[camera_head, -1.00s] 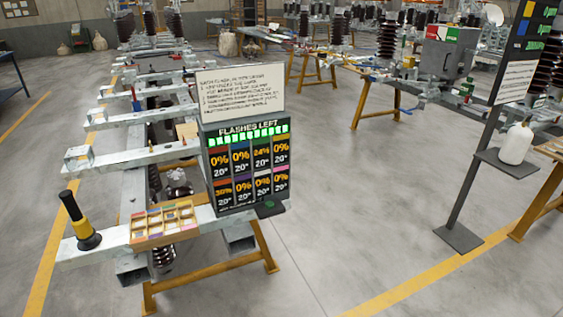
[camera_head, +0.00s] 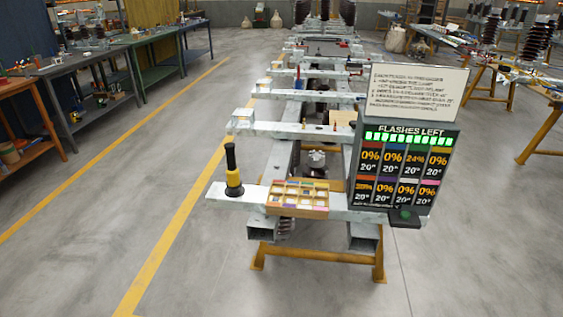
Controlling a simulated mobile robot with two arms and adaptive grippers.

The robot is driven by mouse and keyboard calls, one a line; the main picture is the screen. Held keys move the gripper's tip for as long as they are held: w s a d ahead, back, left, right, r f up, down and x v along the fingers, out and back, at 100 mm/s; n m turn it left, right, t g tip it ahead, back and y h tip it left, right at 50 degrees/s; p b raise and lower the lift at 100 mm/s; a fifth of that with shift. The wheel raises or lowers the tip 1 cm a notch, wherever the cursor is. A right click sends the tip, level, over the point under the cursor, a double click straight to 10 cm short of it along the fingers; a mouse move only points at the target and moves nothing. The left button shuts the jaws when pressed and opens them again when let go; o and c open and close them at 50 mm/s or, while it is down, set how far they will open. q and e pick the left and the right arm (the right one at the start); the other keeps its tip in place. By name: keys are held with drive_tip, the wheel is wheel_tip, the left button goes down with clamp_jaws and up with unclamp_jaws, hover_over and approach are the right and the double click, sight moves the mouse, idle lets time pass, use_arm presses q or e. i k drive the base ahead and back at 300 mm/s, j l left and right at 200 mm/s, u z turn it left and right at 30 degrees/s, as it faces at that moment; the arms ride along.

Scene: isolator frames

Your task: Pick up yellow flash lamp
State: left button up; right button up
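The yellow flash lamp (camera_head: 233,170) stands upright near the left end of the front grey metal beam (camera_head: 251,196). It has a yellow middle and a black top and base. Neither of my grippers shows in the head view, so nothing of mine touches the lamp here.
A wooden compartment tray (camera_head: 298,211) sits on the beam right of the lamp. A board reading "FLASHES LEFT" (camera_head: 403,170) stands at the beam's right, with a white instruction sign (camera_head: 417,92) above it. Workbenches (camera_head: 60,75) line the left. The front floor (camera_head: 200,285) is clear.

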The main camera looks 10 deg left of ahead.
sight(233, 182)
drive_tip(key=i+l+u, duration=0.1)
drive_tip(key=u, duration=0.35)
drive_tip(key=l+u, duration=0.4)
drive_tip(key=i+j, duration=0.05)
drive_tip(key=j, duration=0.05)
